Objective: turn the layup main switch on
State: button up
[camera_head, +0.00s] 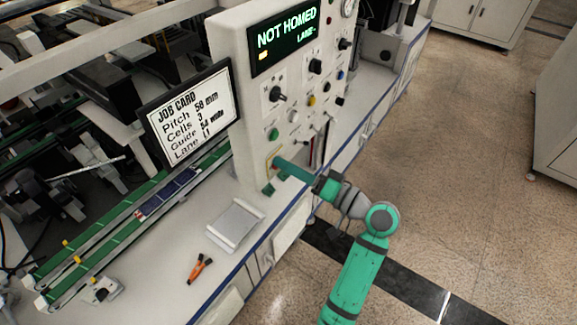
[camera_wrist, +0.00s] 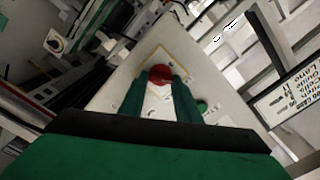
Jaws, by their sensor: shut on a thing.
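The main switch is a red knob (camera_wrist: 160,74) on a pale plate with a yellow border, low on the white control panel (camera_head: 247,100). In the head view the yellow-bordered plate (camera_head: 269,158) shows at the panel's lower part, with the knob mostly hidden by my gripper (camera_head: 280,163). In the wrist view my gripper (camera_wrist: 160,88) has one green finger on each side of the red knob and is shut on it. The knob's turned position cannot be read clearly.
A green button (camera_head: 272,134) sits just above the switch, with several dark knobs higher up. The display (camera_head: 285,38) reads "NOT HOMED". A job card screen (camera_head: 190,112) stands left. A white tray (camera_head: 236,224) and orange-handled tool (camera_head: 199,268) lie on the bench.

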jog(key=m, duration=0.7)
jog(key=shift+d+f, duration=0.1)
jog(key=shift+f, duration=0.1)
dwell(0.4)
jog(key=o, duration=1)
jog(key=shift+o, duration=0.2)
jog(key=v, duration=1)
jog(key=shift+s+d, duration=0.2)
jog(key=shift+d, duration=0.1)
